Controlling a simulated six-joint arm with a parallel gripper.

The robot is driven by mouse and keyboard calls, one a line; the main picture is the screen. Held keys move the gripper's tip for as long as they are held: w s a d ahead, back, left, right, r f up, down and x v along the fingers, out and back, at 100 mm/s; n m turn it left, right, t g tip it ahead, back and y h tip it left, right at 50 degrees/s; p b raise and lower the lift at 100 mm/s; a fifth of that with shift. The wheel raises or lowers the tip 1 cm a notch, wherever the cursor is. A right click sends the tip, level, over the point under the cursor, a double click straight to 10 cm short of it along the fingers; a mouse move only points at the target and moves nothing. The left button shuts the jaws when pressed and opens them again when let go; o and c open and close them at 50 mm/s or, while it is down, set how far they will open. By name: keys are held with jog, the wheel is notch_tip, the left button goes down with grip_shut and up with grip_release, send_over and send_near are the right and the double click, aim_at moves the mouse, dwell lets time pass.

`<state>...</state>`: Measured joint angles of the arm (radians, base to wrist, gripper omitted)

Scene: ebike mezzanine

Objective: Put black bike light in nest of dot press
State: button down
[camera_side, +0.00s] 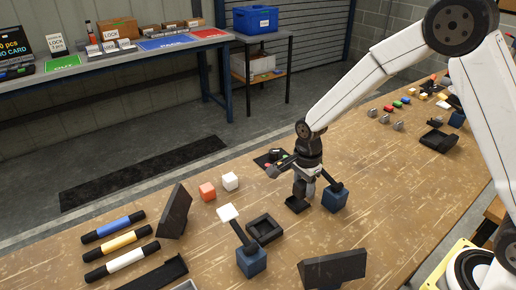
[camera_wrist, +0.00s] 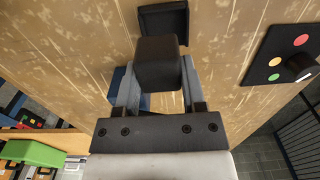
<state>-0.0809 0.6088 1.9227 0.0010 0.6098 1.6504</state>
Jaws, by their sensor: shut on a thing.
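My gripper (camera_side: 305,178) is shut on a black block-shaped bike light (camera_wrist: 157,62), gripped between its two fingers. In the side view the light (camera_side: 299,188) is upright, just above a small black nest (camera_side: 296,206); I cannot tell whether they touch. In the wrist view this nest (camera_wrist: 163,12) shows beyond the light, partly hidden by it. A press with a blue base (camera_side: 335,199) and dark arm stands right beside this nest. A second blue press (camera_side: 252,262) has a white square head, with an empty black nest (camera_side: 265,228) beside it. No dot mark is readable on either press.
A black panel with coloured dots and a knob (camera_wrist: 283,52) lies near the gripper.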

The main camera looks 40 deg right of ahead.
aim_at(300, 193)
jog(key=shift+w+f, duration=0.1)
jog(key=shift+f, duration=0.05)
jog(key=shift+w+f, duration=0.25)
jog(key=shift+f, duration=1.55)
jog(key=shift+f, duration=0.1)
jog(key=shift+c, duration=0.9)
grip_release()
notch_tip(300, 193, up, 12)
jog(key=shift+r, duration=0.15)
